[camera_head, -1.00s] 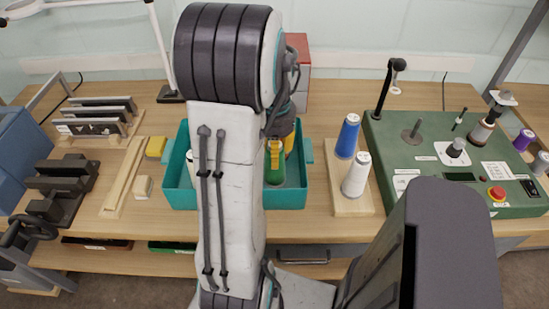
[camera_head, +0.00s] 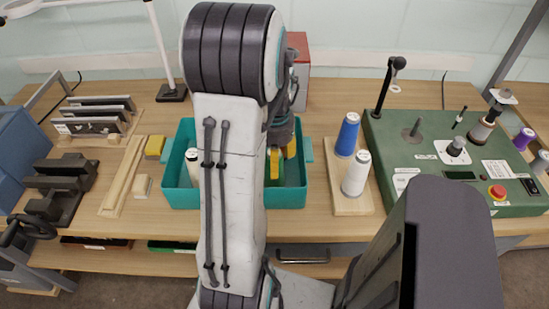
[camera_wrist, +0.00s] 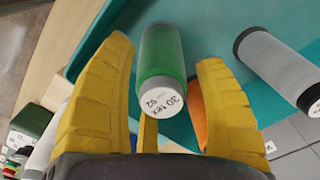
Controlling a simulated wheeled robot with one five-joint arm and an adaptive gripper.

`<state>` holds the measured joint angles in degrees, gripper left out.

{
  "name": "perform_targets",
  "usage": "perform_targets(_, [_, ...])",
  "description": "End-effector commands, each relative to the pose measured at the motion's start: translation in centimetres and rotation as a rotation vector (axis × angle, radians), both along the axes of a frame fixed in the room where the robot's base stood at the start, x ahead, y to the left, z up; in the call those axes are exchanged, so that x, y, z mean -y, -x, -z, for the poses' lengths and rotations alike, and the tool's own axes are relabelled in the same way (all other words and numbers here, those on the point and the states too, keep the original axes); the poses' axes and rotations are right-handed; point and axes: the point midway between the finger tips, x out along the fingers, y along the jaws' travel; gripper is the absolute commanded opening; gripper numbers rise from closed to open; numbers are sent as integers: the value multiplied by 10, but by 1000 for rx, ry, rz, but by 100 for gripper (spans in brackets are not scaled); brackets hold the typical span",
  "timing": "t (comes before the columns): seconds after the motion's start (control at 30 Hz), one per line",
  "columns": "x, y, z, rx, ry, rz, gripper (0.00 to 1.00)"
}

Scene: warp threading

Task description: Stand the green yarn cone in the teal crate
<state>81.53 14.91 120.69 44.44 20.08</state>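The green yarn cone (camera_wrist: 162,55) is inside the teal crate (camera_wrist: 218,42), with its labelled white end facing the wrist camera. My gripper (camera_wrist: 165,75) has its yellow fingers on both sides of the cone, with visible gaps, so it looks open. In the head view, my gripper (camera_head: 281,158) is down in the crate (camera_head: 240,201), at its right part. My arm and fingers hide most of the green cone there. Whether its base rests on the crate floor cannot be told.
A grey-white cone (camera_wrist: 280,65) also sits in the crate. An orange item (camera_wrist: 197,108) shows behind a finger. Right of the crate, a wooden board (camera_head: 347,202) holds a blue cone (camera_head: 347,135) and a white cone (camera_head: 356,174). A green machine (camera_head: 435,160) stands farther right.

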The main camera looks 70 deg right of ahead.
Motion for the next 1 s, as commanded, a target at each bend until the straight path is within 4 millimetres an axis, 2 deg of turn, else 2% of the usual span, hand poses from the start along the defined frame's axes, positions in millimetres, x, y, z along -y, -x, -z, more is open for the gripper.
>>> perform_targets(0.37, [1,0,-7,1,2,0,63])
perform_targets(0.47, [1,0,-18,1,4,0,63])
perform_targets(0.73, [1,-1,-67,1,6,0,63])
perform_targets(1.0, [1,-1,-99,1,4,0,63])
